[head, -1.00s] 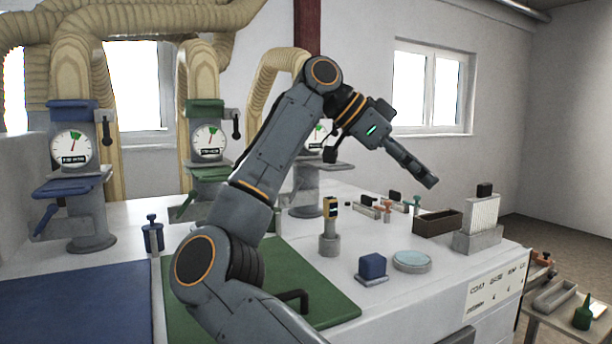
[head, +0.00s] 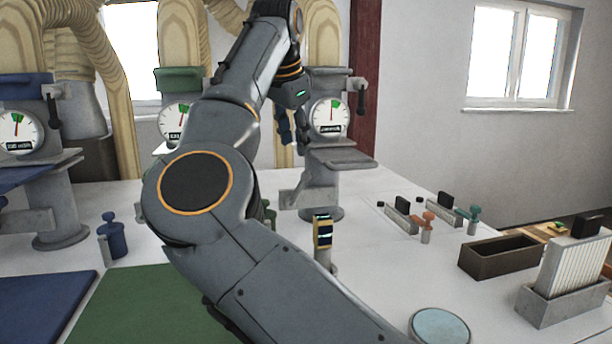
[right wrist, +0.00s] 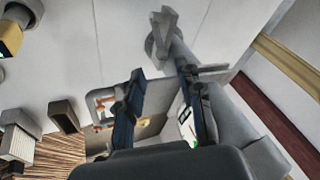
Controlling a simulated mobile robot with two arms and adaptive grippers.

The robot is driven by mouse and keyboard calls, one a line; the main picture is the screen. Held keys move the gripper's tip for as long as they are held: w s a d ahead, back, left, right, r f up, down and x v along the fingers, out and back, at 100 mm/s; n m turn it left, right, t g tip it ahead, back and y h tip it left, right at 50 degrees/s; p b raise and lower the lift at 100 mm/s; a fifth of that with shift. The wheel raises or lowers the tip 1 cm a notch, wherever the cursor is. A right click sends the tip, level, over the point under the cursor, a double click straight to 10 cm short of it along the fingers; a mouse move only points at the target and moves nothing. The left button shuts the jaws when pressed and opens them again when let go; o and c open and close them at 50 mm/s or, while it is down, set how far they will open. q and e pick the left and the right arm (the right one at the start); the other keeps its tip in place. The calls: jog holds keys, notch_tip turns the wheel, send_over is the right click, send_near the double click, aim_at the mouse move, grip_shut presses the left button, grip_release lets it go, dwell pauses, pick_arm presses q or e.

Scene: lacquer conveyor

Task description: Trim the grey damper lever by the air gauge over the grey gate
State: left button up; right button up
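The grey gate station (head: 340,158) stands at the back middle of the table. Its round white air gauge (head: 330,117) sits above a grey plate, and a dark damper lever (head: 362,100) hangs at the gauge's right. My right gripper (head: 291,135) hangs just left of the gauge in the head view, fingers down, apart from the lever. In the right wrist view its two fingers (right wrist: 162,72) are spread with nothing between them, and the gauge (right wrist: 187,126) shows partly behind one finger. The lever is not clear in the right wrist view. My left gripper is out of view.
Blue (head: 18,130) and green (head: 178,120) gauge stations stand to the left, the green one partly behind my right arm. A yellow-and-black topped post (head: 323,232) stands in front of the grey station. A brown tray (head: 500,257) and small tools lie at right.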

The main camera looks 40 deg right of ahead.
aim_at(301, 180)
jog(key=p+x, duration=0.3)
jog(key=x, duration=0.8)
jog(key=shift+w+d+f+p, duration=0.1)
jog(key=shift+d+f+p, duration=0.1)
jog(key=shift+f+p, duration=0.1)
jog(key=shift+c, duration=0.3)
grip_shut()
